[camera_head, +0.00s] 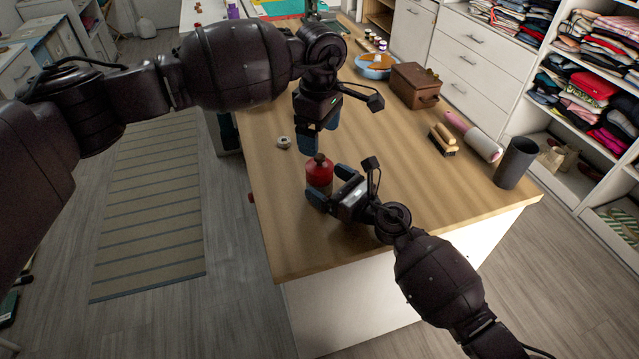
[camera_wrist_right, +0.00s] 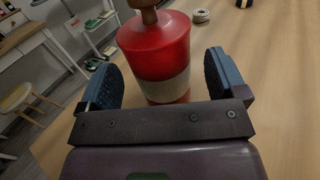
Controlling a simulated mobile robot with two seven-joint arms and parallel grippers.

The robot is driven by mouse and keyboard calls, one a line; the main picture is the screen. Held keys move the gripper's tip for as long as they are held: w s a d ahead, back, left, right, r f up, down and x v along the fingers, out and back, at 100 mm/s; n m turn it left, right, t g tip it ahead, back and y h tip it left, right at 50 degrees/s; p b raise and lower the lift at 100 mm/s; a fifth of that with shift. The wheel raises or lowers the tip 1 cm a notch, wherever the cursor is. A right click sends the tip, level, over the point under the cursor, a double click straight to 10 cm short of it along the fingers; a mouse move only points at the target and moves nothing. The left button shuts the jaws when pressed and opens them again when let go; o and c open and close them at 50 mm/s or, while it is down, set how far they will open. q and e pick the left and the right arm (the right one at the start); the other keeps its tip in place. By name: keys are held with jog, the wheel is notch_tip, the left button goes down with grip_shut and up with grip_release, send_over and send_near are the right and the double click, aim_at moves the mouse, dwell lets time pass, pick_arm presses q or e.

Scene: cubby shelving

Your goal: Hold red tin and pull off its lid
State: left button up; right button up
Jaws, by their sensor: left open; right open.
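The red tin (camera_head: 319,176) stands upright on the wooden table, with a brown knob on its lid. In the right wrist view the red tin (camera_wrist_right: 160,62) shows a pale band below its red upper part, and its lid looks seated on top. My right gripper (camera_head: 331,190) is open, with its blue fingers on either side of the tin; in the right wrist view (camera_wrist_right: 165,85) a gap shows at the right finger. My left gripper (camera_head: 318,142) points down above and just behind the tin, open and empty. Its fingertips look apart from the lid knob.
A small round metal item (camera_head: 283,142) lies left of the tin on the table (camera_head: 270,215). Further right are a brush (camera_head: 443,140), a lint roller (camera_head: 473,136), a dark cup (camera_head: 515,163), a brown box (camera_head: 415,86) and a blue bowl (camera_head: 376,66). The table's front is clear.

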aim_at(320, 156)
jog(key=shift+x, duration=1.45)
jog(key=shift+c, duration=0.4)
pick_arm(q)
jog(key=shift+c, duration=0.3)
pick_arm(e)
jog(key=c, duration=1.3)
pick_arm(q)
jog(key=shift+w+a+r, duration=0.15)
jog(key=shift+a+r, duration=0.05)
notch_tip(320, 156, up, 5)
jog(key=a+n+h, duration=0.1)
jog(key=n, duration=0.6)
jog(key=f, duration=0.4)
jog(key=d+f+n, duration=0.1)
jog(key=f, duration=0.3)
jog(key=f+n, duration=0.1)
jog(key=f, duration=0.3)
jog(key=shift+d, duration=0.2)
